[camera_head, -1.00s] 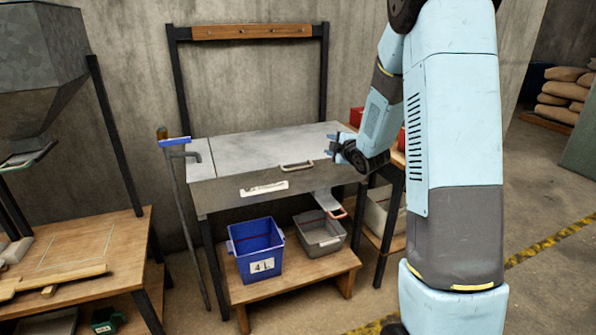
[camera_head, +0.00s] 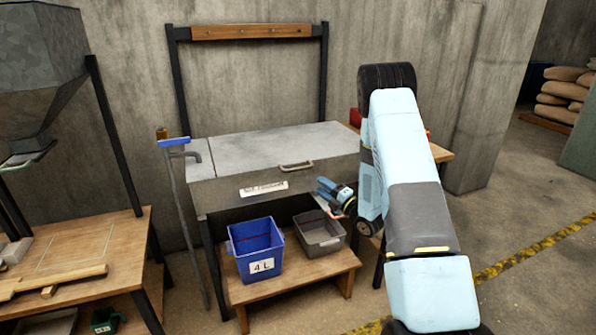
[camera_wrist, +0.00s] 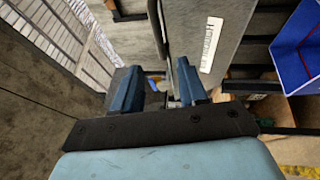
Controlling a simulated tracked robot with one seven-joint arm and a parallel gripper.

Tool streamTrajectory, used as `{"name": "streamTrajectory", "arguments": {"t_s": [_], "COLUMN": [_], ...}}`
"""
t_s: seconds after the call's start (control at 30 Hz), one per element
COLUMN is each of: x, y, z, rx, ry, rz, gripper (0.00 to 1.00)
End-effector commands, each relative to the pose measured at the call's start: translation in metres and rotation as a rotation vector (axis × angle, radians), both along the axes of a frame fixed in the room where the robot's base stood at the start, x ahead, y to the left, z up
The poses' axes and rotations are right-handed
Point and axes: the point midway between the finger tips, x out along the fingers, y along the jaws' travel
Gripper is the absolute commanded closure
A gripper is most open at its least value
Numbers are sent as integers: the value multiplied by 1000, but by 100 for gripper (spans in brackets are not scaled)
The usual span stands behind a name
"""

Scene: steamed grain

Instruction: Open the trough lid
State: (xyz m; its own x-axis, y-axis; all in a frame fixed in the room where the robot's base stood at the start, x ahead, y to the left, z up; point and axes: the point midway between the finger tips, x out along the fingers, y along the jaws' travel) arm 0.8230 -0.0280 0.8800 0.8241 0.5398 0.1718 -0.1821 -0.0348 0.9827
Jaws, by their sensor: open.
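The trough lid (camera_head: 265,148) is a flat grey metal cover, lying shut on the trough. Its light handle (camera_head: 296,165) is near the front edge. The trough's front (camera_head: 215,193) carries a white label strip (camera_head: 264,188), which also shows in the wrist view (camera_wrist: 211,45). My gripper (camera_head: 322,189) is open and empty in front of the trough's right part, below and to the right of the handle. In the wrist view its two blue fingers (camera_wrist: 157,82) are apart with nothing between them. The handle is not clear in the wrist view.
A blue bin (camera_head: 256,250) marked 4 L and a grey bin (camera_head: 320,232) stand on the low wooden shelf (camera_head: 290,275) under the trough. A wooden table (camera_head: 60,250) is further left. Open floor lies at the right front.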

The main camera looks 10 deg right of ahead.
Motion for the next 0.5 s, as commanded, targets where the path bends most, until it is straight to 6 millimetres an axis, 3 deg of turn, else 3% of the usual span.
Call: {"name": "streamTrajectory", "arguments": {"t_s": [0.5], "x": [65], "y": [44], "z": [14], "rx": [0], "ry": [-1], "rz": [2], "gripper": [58]}}
